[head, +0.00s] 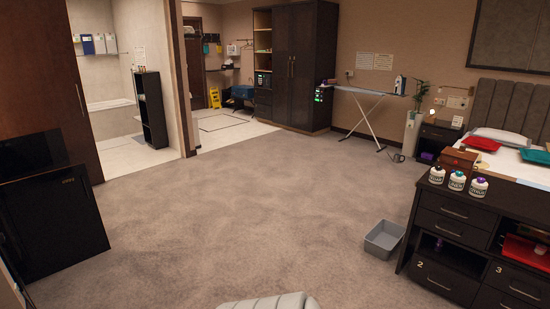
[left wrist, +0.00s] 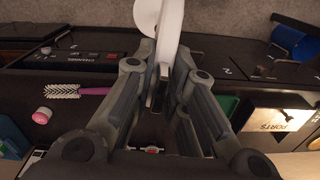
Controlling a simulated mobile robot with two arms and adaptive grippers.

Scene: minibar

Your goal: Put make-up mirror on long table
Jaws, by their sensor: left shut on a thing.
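In the left wrist view, my left gripper (left wrist: 163,88) is shut on a white object with a rounded, disc-like part (left wrist: 181,30), which appears to be the make-up mirror. It is held above a dark surface, partly hidden by the fingers and cut off by the top edge. The head view shows neither the mirror nor either gripper. I cannot tell which piece of furniture is the long table.
Below the gripper lie a purple-handled brush (left wrist: 88,91) and a pink-and-white round item (left wrist: 42,115). In the head view, a grey bin (head: 384,239) stands beside a dark drawer unit (head: 443,250) with three bottles. An ironing board (head: 372,91) stands farther back. The carpet's middle is clear.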

